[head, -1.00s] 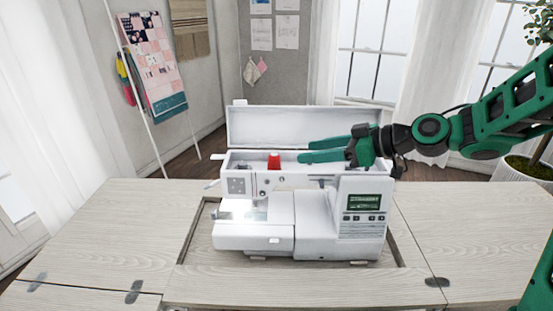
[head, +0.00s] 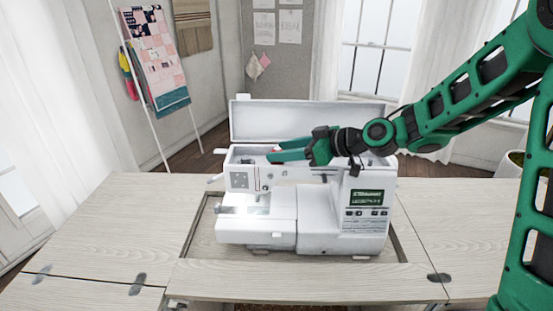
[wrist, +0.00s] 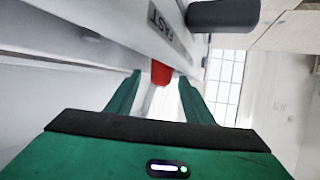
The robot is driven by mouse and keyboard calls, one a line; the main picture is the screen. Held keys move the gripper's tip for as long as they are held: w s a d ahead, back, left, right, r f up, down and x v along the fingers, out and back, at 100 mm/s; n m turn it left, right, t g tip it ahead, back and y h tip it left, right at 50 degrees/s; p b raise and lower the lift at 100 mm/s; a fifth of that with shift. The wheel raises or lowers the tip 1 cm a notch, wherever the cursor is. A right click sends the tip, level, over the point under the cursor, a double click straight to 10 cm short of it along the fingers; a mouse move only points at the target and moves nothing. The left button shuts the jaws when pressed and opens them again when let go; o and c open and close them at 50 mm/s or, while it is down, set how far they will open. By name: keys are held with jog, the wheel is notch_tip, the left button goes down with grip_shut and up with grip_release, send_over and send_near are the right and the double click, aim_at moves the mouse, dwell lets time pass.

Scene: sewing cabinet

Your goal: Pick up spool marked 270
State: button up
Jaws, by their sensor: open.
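A red spool (wrist: 161,71) shows in the wrist view between and just past my fingertips, upright on or in the top of the white sewing machine (head: 268,232). No number is readable on it. In the head view only a sliver of red (head: 276,149) shows, as my fingers cover the rest. My gripper (head: 274,152) is open, reaching in from the right over the machine's top, its two green fingers pointing left. In the wrist view the fingers (wrist: 160,78) stand on either side of the spool; whether they touch it I cannot tell.
The machine's raised lid (head: 285,121) stands behind my gripper. A dark rounded part (wrist: 224,14) and a "FAST" label (wrist: 163,22) are near the spool. The pale wooden cabinet top (head: 120,225) is clear on both sides.

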jog(key=c, duration=1.1)
jog(key=shift+r, duration=0.1)
